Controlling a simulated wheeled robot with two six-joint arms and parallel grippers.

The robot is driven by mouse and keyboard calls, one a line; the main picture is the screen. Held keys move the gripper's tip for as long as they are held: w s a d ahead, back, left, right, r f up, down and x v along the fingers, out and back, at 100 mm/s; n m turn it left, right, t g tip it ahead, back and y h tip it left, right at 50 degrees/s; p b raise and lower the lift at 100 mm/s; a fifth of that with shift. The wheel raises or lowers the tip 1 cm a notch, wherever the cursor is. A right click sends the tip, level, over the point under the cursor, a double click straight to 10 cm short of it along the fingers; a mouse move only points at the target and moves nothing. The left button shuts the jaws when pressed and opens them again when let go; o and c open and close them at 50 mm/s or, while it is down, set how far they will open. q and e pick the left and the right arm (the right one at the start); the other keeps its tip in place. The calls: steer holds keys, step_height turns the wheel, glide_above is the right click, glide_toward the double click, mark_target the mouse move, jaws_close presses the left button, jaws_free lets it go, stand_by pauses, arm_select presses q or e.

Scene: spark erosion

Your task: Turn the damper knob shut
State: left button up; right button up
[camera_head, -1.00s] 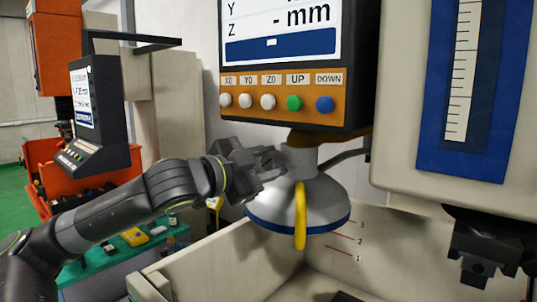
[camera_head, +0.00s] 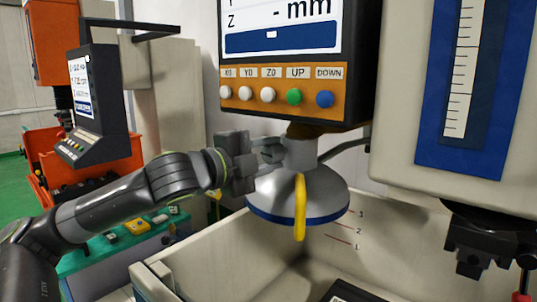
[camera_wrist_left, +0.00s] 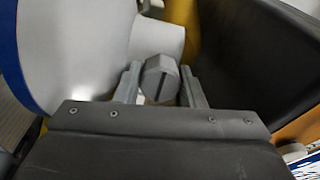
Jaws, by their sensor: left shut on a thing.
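The damper knob (camera_wrist_left: 160,78) is a small grey round knob with a dark line across its face, in the middle of the left wrist view. It sits beside the pale neck (camera_wrist_left: 158,40) of the lamp-shaped suction hood. My left gripper (camera_wrist_left: 161,86) has one finger on each side of the knob and is shut on it. In the head view my left gripper (camera_head: 270,156) reaches the hood's neck (camera_head: 300,153) from the left, and its fingers mostly hide the knob. My right gripper is not in view.
The grey hood (camera_head: 325,192) has a blue rim and a yellow handle (camera_head: 300,208). A control panel (camera_head: 285,97) with buttons hangs just above my gripper. The pale tank wall (camera_head: 225,253) stands below. A machine head (camera_head: 400,120) is at the right.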

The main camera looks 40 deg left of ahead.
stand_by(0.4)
arm_select(q)
steer(key=o, duration=1)
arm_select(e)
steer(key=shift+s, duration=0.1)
